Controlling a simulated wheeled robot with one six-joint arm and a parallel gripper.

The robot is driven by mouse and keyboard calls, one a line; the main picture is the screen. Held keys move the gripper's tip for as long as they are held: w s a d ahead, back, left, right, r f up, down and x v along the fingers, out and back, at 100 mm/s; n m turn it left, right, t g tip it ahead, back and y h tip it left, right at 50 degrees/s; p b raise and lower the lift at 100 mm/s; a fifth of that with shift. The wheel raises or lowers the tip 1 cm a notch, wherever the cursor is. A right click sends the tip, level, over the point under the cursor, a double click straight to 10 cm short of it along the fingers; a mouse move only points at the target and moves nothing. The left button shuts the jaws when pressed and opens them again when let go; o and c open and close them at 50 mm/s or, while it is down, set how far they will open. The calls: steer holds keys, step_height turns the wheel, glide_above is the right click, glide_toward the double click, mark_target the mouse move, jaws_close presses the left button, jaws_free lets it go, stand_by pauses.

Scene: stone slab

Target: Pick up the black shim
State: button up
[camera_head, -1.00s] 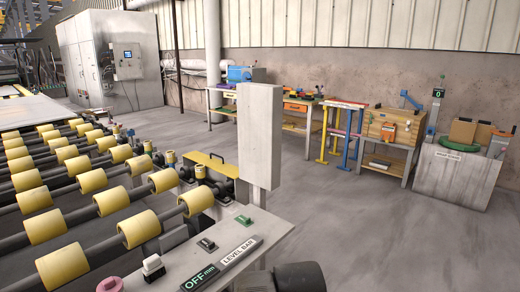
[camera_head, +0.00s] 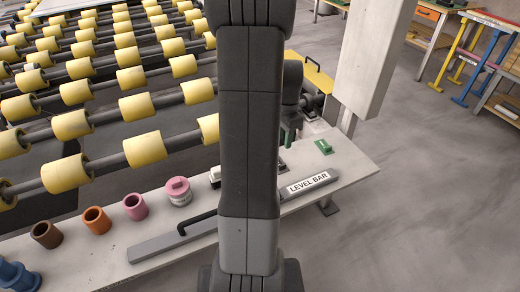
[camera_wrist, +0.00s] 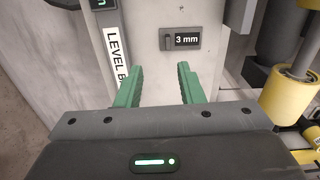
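The black shim (camera_wrist: 187,39) lies on the pale bench in the wrist view, a small dark block marked "3 mm" with a knob at its left end. In the head view it is mostly hidden behind my arm; a dark edge (camera_head: 281,167) shows. My gripper (camera_wrist: 154,70) has two green fingers, spread apart with only bare bench between them. The shim lies beyond the fingertips, slightly right of the middle of the gap. In the head view the gripper (camera_head: 289,130) hangs above the bench, partly hidden by my arm.
The level bar (camera_head: 310,184) lies along the bench's front; its label shows left of the fingers in the wrist view. Coloured rings (camera_head: 97,219) stand left. Yellow rollers (camera_head: 147,148) and a grey post (camera_head: 370,60) flank the bench.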

steer(key=f, duration=0.3)
steer(key=w+f, duration=0.1)
steer(key=f, duration=0.4)
steer(key=shift+w+a+f, duration=0.1)
steer(key=shift+w+f, duration=0.2)
steer(key=shift+f, duration=0.05)
steer(key=f, duration=0.2)
steer(key=d+f, duration=0.1)
steer(key=f, duration=0.1)
steer(key=shift+p, duration=0.4)
steer(key=shift+f, duration=0.7)
jaws_close()
